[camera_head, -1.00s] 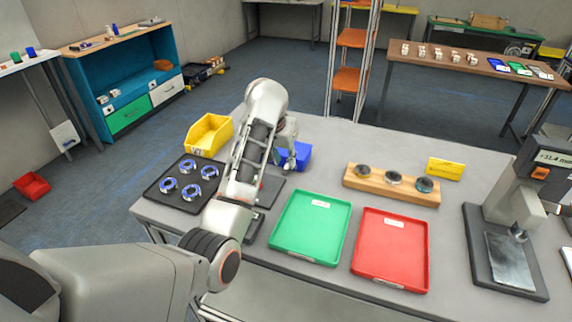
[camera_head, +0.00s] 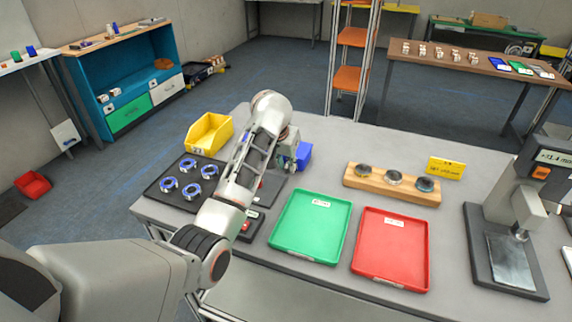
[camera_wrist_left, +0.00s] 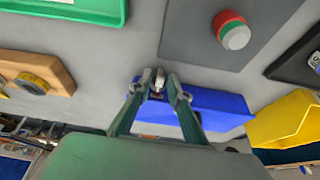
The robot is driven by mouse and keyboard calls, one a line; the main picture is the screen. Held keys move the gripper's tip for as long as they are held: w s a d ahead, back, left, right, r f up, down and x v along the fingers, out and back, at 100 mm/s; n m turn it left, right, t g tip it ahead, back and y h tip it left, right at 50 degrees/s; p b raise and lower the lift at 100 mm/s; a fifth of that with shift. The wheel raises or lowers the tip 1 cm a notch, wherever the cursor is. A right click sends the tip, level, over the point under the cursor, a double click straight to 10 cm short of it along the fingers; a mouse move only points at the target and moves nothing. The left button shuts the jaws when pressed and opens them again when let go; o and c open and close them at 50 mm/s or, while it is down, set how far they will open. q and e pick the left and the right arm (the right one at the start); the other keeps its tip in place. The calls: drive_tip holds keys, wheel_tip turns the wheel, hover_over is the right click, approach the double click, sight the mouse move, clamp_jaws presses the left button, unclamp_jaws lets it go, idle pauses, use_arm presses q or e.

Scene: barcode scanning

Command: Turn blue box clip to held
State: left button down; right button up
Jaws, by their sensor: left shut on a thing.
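The blue box (camera_head: 304,156) stands near the far edge of the grey table. My left gripper (camera_head: 291,166) is just in front of it and hides part of it in the head view. In the left wrist view, the blue box (camera_wrist_left: 215,108) lies behind and to the right of the fingertips. There the left gripper (camera_wrist_left: 157,88) is shut on a small pale clip-like piece (camera_wrist_left: 158,76) between its fingertips. The fingers overlap the box in this view, and I cannot tell whether the clip touches it. My right gripper is not in view.
A yellow bin (camera_head: 209,134) and a black tray with blue-ringed parts (camera_head: 160,196) are at the left. A green tray (camera_head: 311,255) and a red tray (camera_head: 391,283) lie in front. A wooden block (camera_head: 358,182) with round parts and a measuring stand (camera_head: 476,240) are further right.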

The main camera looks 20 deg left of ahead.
use_arm(q)
drive_tip(key=shift+d+y, duration=0.1)
drive_tip(key=shift+y, duration=0.2)
drive_tip(key=y, duration=0.3)
drive_tip(key=shift+d+f+m, duration=0.15)
drive_tip(key=shift+d+m, duration=0.25)
drive_tip(key=shift+d+f+m+t+y, duration=0.1)
drive_tip(key=shift+m+t+y, duration=0.05)
drive_tip(key=shift+y, duration=0.55)
drive_tip(key=shift+d+f+m+t+y, duration=0.1)
drive_tip(key=shift+m+t+y, duration=0.05)
drive_tip(key=shift+y, duration=0.55)
drive_tip(key=c, duration=2.2)
unclamp_jaws()
drive_tip(key=shift+o, duration=0.2)
drive_tip(key=shift+a+r, duration=0.1)
